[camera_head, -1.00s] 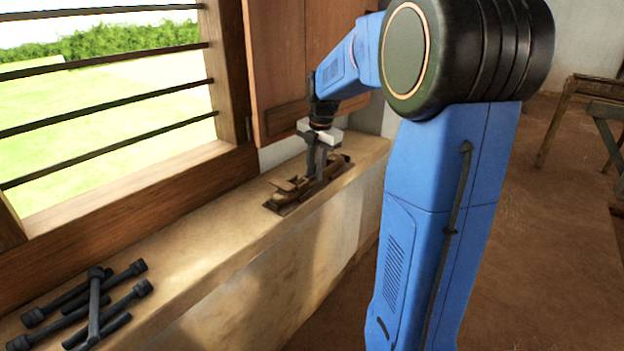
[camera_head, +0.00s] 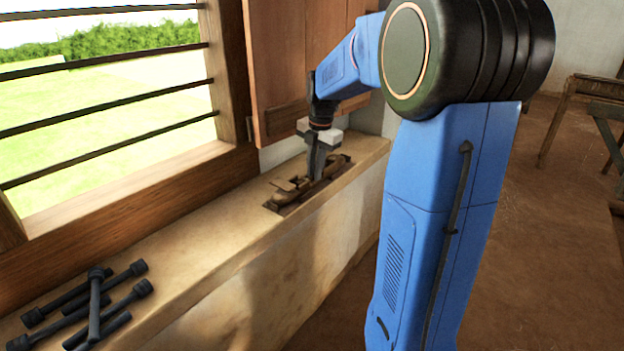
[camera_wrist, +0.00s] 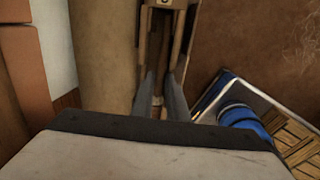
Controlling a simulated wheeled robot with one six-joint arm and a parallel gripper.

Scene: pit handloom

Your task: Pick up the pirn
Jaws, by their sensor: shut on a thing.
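A long brown wooden shuttle-like piece (camera_head: 287,195) lies on the window sill, with an open slot along its middle; it also shows in the wrist view (camera_wrist: 178,38). My gripper (camera_head: 317,178) points down into this slot. In the wrist view, its two grey fingers (camera_wrist: 160,100) are close together, shut on a small pale part (camera_wrist: 158,100) between them, which I take to be the pirn. Most of it is hidden by the fingers and the slot walls. It looks low in the slot, and I cannot tell whether it is lifted at all.
Several dark rods with knobbed ends (camera_head: 94,305) lie in a pile at the near left of the sill (camera_head: 190,262). The sill between them and the wooden piece is clear. A barred window and a wooden shutter (camera_head: 283,60) stand behind. Wooden furniture (camera_head: 560,110) is far right.

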